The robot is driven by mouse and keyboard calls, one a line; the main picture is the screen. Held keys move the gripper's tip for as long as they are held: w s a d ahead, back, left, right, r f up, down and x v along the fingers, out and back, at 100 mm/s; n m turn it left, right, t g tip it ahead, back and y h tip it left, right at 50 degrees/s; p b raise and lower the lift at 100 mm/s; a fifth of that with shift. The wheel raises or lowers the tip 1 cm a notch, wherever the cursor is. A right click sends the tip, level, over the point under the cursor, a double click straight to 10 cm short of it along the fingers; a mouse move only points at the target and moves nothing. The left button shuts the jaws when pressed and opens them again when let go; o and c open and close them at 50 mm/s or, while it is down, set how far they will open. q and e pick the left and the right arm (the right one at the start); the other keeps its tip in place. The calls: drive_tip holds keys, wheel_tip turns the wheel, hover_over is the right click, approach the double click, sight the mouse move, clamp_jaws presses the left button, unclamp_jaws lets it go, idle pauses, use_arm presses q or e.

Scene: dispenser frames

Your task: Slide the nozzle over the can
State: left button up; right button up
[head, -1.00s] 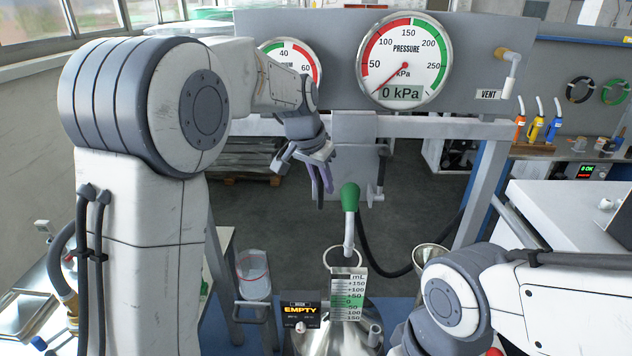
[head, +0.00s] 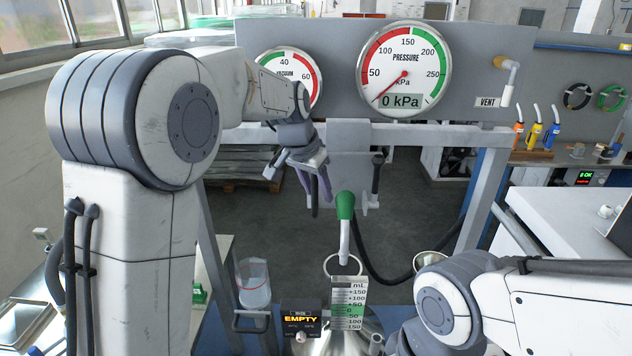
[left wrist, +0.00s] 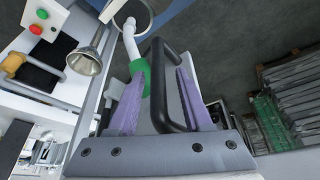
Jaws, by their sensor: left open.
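The nozzle (head: 344,207) has a green body and a white spout (head: 343,240) pointing down. It hangs from a grey sliding plate (head: 347,160) under the gauge panel. The metal can (head: 340,346) stands below, with a graduated neck plate (head: 349,304) and a ring (head: 343,264) near the spout tip. My left gripper (head: 321,186) is open at the plate's left black handle. In the left wrist view, the black handle (left wrist: 168,85) lies between my purple fingers (left wrist: 160,98), and the green nozzle (left wrist: 138,70) shows beyond. My right gripper is out of view.
A display (head: 301,318) reading EMPTY stands left of the can. The pressure gauge (head: 404,70) reads 0 kPa. A clear bucket (head: 253,285) is at lower left, and a funnel (head: 430,263) is to the right. A dark hose curves right of the nozzle.

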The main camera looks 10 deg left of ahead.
use_arm(q)
drive_tip(key=b+v, duration=0.2)
drive_tip(key=v, duration=0.8)
drive_tip(key=shift+r, duration=0.2)
drive_tip(key=s+d+f+m+g+b, duration=0.1)
drive_tip(key=s+d+f+g+b, duration=0.1)
drive_tip(key=s+d+f, duration=1)
drive_tip(key=s+a+f+g, duration=0.1)
drive_tip(key=s+f, duration=0.5)
drive_tip(key=s, duration=0.4)
drive_tip(key=s+a+f+m+g+b, duration=0.1)
drive_tip(key=s+f, duration=0.4)
drive_tip(key=s, duration=0.4)
drive_tip(key=shift+s+f+m+y, duration=0.3)
drive_tip(key=shift+s+f+y, duration=0.05)
drive_tip(key=shift+s+y, duration=0.05)
